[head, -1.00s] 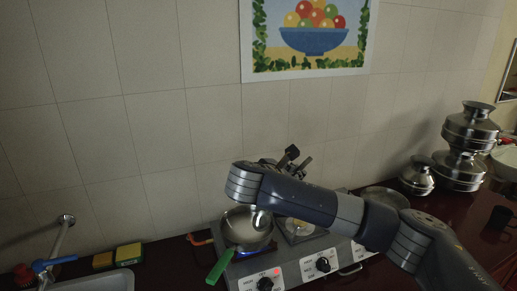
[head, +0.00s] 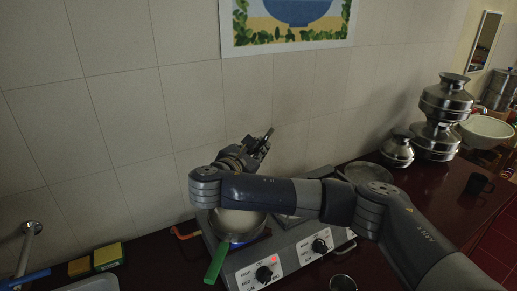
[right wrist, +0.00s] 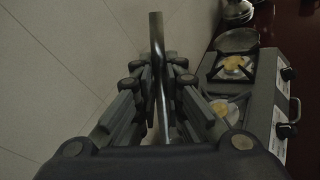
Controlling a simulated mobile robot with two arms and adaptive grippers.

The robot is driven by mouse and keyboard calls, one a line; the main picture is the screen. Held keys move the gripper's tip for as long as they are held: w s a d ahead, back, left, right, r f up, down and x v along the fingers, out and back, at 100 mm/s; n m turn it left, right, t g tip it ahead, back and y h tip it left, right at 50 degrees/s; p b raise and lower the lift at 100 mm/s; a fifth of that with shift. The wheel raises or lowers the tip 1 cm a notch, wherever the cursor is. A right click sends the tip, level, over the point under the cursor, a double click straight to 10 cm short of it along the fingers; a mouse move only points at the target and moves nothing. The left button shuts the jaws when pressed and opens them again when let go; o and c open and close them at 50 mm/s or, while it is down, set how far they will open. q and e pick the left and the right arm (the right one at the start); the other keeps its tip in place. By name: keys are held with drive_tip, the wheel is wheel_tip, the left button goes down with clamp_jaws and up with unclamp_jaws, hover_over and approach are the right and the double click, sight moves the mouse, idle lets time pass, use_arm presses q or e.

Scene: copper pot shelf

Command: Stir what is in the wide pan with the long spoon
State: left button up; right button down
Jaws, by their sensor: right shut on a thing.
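The wide pan (head: 238,222), a metal pan with a green handle (head: 217,262), sits on the stove's left burner; my arm covers its far part. My right gripper (head: 257,146) is above and behind the pan, near the wall. In the right wrist view it (right wrist: 160,100) is shut on a thin metal shaft, apparently the long spoon (right wrist: 158,60). The spoon's lower end is hidden. My left gripper is not in view.
The stove (head: 290,257) has front knobs and a bare right burner (right wrist: 232,68). A round metal plate (head: 362,172) lies to its right, with stacked metal pots (head: 437,120) beyond. A dark mug (head: 478,184) stands at right. Sponges (head: 108,255) lie at left. The tiled wall is close behind.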

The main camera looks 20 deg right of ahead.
use_arm(q)
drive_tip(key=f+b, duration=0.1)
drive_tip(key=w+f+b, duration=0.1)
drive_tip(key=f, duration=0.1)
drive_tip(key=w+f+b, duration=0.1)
drive_tip(key=b, duration=0.1)
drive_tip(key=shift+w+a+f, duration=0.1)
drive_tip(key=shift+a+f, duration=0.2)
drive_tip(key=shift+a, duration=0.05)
use_arm(e)
wheel_tip(320, 180, down, 8)
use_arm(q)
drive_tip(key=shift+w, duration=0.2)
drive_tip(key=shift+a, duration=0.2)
use_arm(e)
drive_tip(key=shift+f, duration=0.2)
use_arm(q)
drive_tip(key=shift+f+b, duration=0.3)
drive_tip(key=shift+b, duration=0.1)
use_arm(e)
drive_tip(key=shift+f, duration=0.85)
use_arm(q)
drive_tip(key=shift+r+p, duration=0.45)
use_arm(e)
drive_tip(key=shift+r, duration=0.1)
idle(0.5)
